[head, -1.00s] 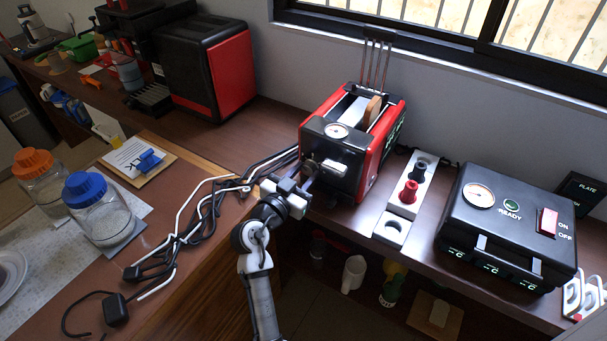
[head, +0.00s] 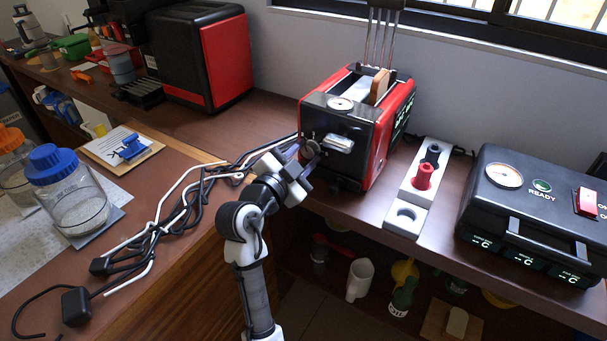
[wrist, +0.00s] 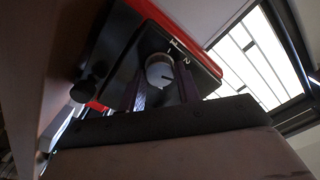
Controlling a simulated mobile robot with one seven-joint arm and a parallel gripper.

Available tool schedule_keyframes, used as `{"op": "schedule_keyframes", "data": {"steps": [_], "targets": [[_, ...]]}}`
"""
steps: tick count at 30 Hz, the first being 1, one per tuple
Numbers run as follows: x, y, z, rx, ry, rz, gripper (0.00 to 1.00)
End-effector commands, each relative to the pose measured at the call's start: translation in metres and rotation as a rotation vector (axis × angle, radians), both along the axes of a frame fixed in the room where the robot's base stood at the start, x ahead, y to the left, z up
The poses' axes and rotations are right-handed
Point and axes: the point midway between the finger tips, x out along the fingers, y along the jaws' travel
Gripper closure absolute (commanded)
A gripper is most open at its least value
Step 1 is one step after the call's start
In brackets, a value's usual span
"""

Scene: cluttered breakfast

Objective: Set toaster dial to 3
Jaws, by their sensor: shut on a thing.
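The toaster (head: 345,165) has red sides and a black front, and a slice of bread (head: 380,86) sticks out of its top. Its round dial (wrist: 160,70) is pale with a dark pointer line toward the lower right in the wrist view. The figures 1 and 2 show beside the dial; a 3 cannot be made out. My gripper (wrist: 164,92) has one finger on each side of the dial and is shut on it. In the head view my gripper (head: 306,160) is at the toaster's lower front left, partly hiding the dial.
A silver lever (head: 340,143) sits close right of my gripper. A white holder (head: 405,214) with a red and a black piece stands right of the toaster. A black READY box (head: 525,205) is farther right. Cables (head: 190,195) lie to the left.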

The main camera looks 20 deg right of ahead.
Motion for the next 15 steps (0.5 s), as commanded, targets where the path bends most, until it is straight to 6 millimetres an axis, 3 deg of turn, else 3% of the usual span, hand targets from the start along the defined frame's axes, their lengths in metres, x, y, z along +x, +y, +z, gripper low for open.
{"op": "schedule_keyframes", "data": {"steps": [1,15], "targets": [[0.0003,0.0009,-0.0074,0.025,-0.034,0.002,0.90],[-0.0002,0.0004,-0.0029,0.176,-0.220,0.000,0.90]]}}
